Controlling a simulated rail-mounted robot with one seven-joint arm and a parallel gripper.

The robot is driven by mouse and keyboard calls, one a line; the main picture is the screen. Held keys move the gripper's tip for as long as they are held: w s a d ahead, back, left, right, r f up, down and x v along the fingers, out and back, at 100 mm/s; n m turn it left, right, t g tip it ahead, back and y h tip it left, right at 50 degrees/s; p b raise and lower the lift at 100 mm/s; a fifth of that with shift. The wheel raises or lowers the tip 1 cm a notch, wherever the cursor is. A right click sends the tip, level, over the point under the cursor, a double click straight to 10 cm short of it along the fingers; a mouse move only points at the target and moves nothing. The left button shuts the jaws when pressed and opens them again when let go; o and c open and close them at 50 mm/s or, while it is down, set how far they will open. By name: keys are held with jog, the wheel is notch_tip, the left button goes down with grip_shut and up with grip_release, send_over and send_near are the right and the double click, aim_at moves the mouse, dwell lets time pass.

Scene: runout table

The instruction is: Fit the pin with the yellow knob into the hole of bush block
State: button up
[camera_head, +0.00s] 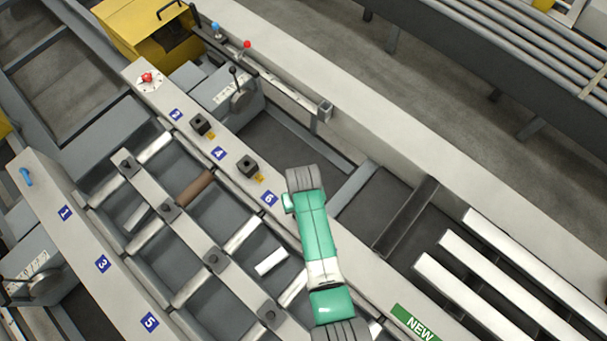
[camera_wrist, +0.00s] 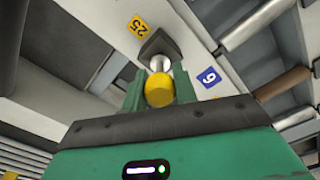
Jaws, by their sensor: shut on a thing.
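My gripper (camera_wrist: 159,92) is shut on the yellow knob (camera_wrist: 159,90) of the pin in the wrist view. A silver part of the pin (camera_wrist: 160,63) shows just beyond the knob. The dark bush block (camera_wrist: 155,43) lies behind it, in line with the pin. Its hole is hidden by the pin, and I cannot tell whether the tip is apart from the block, touching it or inside it. In the head view my arm covers the gripper, the pin and this block, past the blue 6 label.
The blue 6 label (camera_wrist: 209,77) and yellow 25 tag (camera_wrist: 138,26) flank the block. Two other dark blocks (camera_head: 200,124) (camera_head: 247,166) stand along the same pale rail. Levers (camera_head: 237,88) and a red button (camera_head: 147,77) stand farther up. Rollers and a brown bar (camera_head: 195,188) lie left of my arm.

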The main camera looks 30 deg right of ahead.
jog(key=shift+f+b, duration=0.4)
jog(key=shift+f, duration=0.2)
jog(key=o, duration=1.1)
jog(key=shift+r, duration=0.1)
jog(key=shift+r, duration=0.1)
notch_tip(320, 180, up, 8)
jog(key=shift+f+p, duration=0.2)
jog(key=shift+p, duration=0.4)
